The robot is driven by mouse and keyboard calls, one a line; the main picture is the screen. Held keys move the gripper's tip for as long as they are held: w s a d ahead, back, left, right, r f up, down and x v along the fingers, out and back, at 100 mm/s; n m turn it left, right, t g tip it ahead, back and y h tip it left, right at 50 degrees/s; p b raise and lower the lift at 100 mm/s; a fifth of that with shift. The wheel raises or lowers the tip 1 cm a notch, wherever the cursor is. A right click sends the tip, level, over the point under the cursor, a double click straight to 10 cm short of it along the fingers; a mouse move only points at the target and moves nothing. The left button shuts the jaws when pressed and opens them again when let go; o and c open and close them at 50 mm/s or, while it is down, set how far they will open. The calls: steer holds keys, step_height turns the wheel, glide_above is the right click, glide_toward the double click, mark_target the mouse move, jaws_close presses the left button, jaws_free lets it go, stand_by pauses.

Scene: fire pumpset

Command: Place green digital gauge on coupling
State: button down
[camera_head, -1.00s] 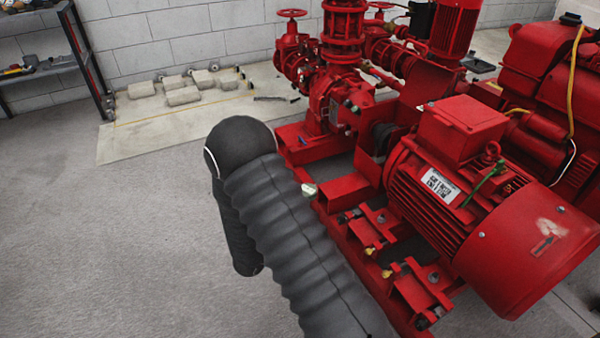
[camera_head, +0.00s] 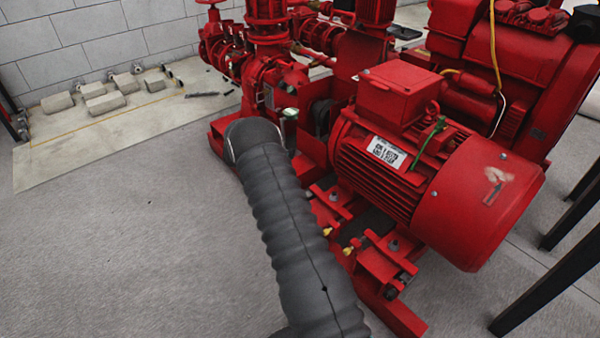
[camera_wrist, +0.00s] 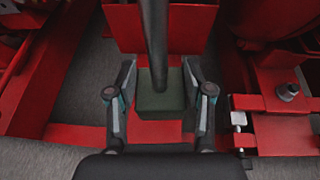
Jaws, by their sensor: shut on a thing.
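The green digital gauge (camera_wrist: 160,105) is a dark green block between the two fingers of my gripper (camera_wrist: 160,92) in the wrist view. A black rod (camera_wrist: 154,40) extends from it toward the top of the picture. My gripper is shut on the gauge. In the head view, a small pale-topped green part of the gauge (camera_head: 289,114) shows just beyond the end of my arm; my arm hides the fingers there. The coupling (camera_head: 320,116) appears as a dark part between the red pump and the motor, to the right of the gauge. I cannot tell whether they touch.
The red motor (camera_head: 410,170) stands right of my arm, on a red base frame (camera_head: 395,315). The red pump and pipes (camera_head: 265,75) rise behind. A green cord (camera_head: 429,138) lies on the motor. Black legs (camera_head: 550,260) stand at right. The grey floor at left is clear.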

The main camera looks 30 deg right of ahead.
steer(key=w+d+r+m+g, duration=0.1)
steer(key=d+r, duration=0.1)
steer(key=d, duration=0.7)
steer(key=shift+f+b, duration=0.9)
steer(key=shift+f, duration=4.15)
steer(key=shift+f, duration=0.1)
steer(key=shift+c, duration=2.2)
jaws_free()
